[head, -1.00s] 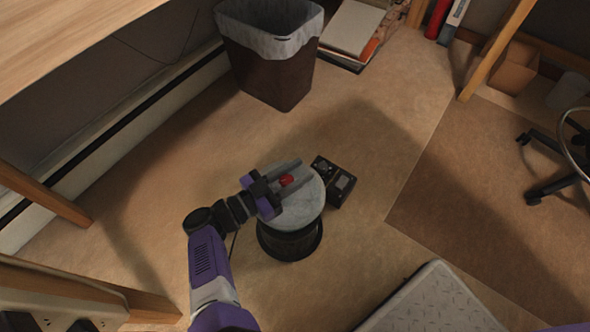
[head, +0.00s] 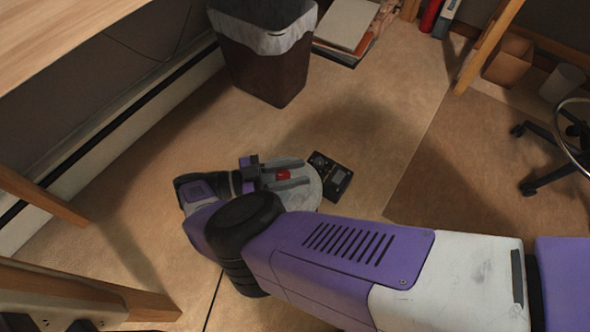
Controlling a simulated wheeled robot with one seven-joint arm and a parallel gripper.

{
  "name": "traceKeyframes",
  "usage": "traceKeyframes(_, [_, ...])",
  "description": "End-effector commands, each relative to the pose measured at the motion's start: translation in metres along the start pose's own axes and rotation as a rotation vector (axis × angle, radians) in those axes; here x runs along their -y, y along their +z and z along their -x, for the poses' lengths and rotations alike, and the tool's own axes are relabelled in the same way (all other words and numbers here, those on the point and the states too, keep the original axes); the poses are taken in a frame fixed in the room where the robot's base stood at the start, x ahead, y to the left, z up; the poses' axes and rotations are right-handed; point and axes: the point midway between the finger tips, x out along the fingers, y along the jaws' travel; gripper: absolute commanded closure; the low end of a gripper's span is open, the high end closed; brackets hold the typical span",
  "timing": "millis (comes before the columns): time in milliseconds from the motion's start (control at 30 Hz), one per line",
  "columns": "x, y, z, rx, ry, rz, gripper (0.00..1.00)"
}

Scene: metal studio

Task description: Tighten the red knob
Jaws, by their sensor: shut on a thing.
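The red knob (head: 283,174) is small and sits on top of a round pale grey disc (head: 306,197). My gripper (head: 303,171) lies over the disc from the left, one grey finger on each side of the knob, shut on it. The black stand under the disc is hidden behind my arm. A black box with dials or panels (head: 331,178) stands just right of the disc, on the floor.
A dark bin with a grey liner (head: 265,62) stands at the back. Wooden legs (head: 50,197) are at the left, and a wheeled chair (head: 560,160) is at the right. The floor between bin and disc is clear.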

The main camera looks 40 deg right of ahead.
Motion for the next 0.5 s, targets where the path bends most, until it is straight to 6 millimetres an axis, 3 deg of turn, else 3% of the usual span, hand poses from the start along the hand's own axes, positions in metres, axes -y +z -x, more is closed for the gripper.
traceKeyframes(500, [0.0040, -0.0014, 0.0026, 0.007, 0.023, -0.008, 1.00])
